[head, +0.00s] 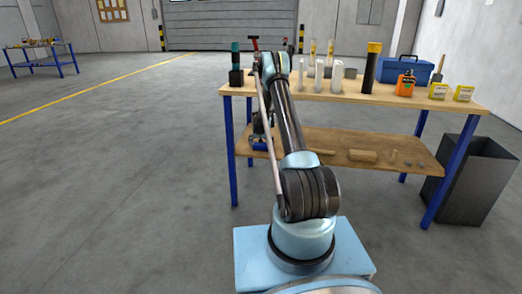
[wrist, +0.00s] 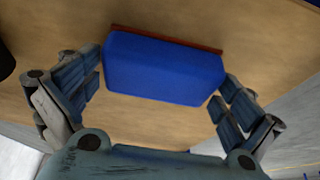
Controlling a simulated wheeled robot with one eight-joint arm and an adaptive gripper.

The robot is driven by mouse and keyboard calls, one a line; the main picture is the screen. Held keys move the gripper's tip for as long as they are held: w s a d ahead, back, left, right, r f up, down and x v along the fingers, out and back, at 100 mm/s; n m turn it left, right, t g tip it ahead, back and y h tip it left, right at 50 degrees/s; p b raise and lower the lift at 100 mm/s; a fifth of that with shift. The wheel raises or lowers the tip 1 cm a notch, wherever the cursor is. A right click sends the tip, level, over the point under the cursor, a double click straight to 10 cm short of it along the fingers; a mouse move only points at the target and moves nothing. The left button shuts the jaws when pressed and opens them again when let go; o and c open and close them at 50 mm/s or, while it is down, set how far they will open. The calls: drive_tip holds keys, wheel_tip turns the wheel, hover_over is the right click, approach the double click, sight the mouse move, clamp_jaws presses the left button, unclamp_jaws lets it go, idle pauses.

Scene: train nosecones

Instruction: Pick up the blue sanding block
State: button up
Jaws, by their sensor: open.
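The blue sanding block (wrist: 163,70) has a thin red-brown layer along its far edge. It lies on a wooden surface in the upper middle of the wrist view. My gripper (wrist: 162,84) is open, with one finger to the left of the block and one to the right. Both fingertips are close to the block's ends; I cannot tell whether they touch. In the head view my gripper (head: 262,133) is at the left end of the bench's lower shelf, partly hidden by my arm. A bit of blue shows just below it.
The lower shelf (head: 400,152) also holds several wooden pieces (head: 362,155) to the right. The bench top (head: 300,91) above carries bottles, a blue toolbox (head: 403,68) and yellow boxes. A dark bin (head: 482,180) stands at the right.

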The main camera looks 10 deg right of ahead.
sight(262, 144)
drive_tip(key=c, duration=0.9)
drive_tip(key=shift+r, duration=0.15)
drive_tip(key=shift+r, duration=0.7)
wheel_tip(262, 144, up, 2)
drive_tip(key=s+a, duration=0.2)
drive_tip(key=s, duration=0.3)
drive_tip(key=s+a, duration=0.1)
drive_tip(key=s, duration=0.5)
drive_tip(key=s+a, duration=0.2)
drive_tip(key=s, duration=0.4)
drive_tip(key=shift+s+a+f, duration=0.1)
drive_tip(key=shift+a, duration=0.2)
